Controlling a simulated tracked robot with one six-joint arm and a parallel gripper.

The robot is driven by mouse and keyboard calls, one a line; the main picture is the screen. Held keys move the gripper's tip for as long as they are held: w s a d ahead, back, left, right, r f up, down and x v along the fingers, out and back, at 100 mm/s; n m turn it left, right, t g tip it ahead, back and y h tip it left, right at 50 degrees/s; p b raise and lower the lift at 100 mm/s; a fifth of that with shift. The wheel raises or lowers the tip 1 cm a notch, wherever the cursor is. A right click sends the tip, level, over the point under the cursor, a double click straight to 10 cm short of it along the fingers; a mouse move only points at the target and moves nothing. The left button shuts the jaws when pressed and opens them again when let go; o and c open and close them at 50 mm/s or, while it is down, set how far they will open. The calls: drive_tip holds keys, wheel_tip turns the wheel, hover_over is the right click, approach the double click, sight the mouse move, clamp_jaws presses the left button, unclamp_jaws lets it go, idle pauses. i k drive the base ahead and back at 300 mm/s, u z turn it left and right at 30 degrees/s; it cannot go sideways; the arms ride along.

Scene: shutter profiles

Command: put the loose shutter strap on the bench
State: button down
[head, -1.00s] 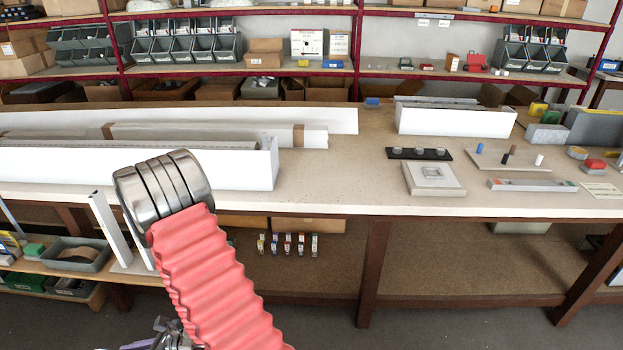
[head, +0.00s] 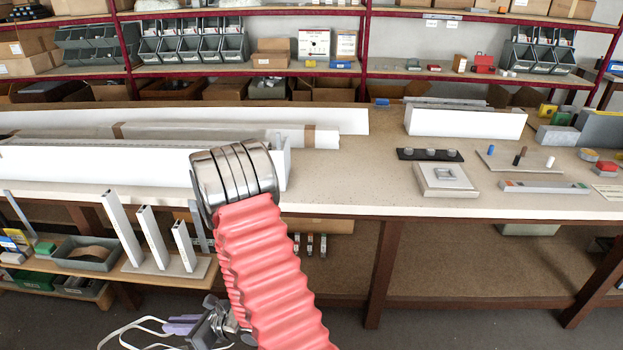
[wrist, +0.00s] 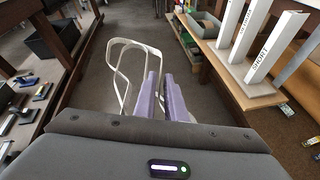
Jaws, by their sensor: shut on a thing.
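The shutter strap (wrist: 122,68) is a thin white band hanging in loose loops. In the wrist view it extends ahead of and left of my gripper (wrist: 160,80), whose purple fingers are shut on it. The exact grip point is partly hidden by the fingers. In the head view the strap (head: 128,329) and my gripper (head: 178,326) are at the bottom left, above the floor and lower than the bench top. The bench (head: 345,192) has a pale speckled top, with clear surface at its middle front.
Long white profiles (head: 90,165) cover the bench's left part. A dark strip (head: 430,154), a pale square block (head: 447,178) and a peg board (head: 500,165) sit to the right. Upright white profiles (head: 152,238) stand on a low shelf near my gripper.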

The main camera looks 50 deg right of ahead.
sight(341, 178)
drive_tip(key=u, duration=1.25)
drive_tip(key=i, duration=0.1)
drive_tip(key=z, duration=2.6)
drive_tip(key=i, duration=0.6)
drive_tip(key=u, duration=0.2)
drive_tip(key=k, duration=0.6)
drive_tip(key=z, duration=0.1)
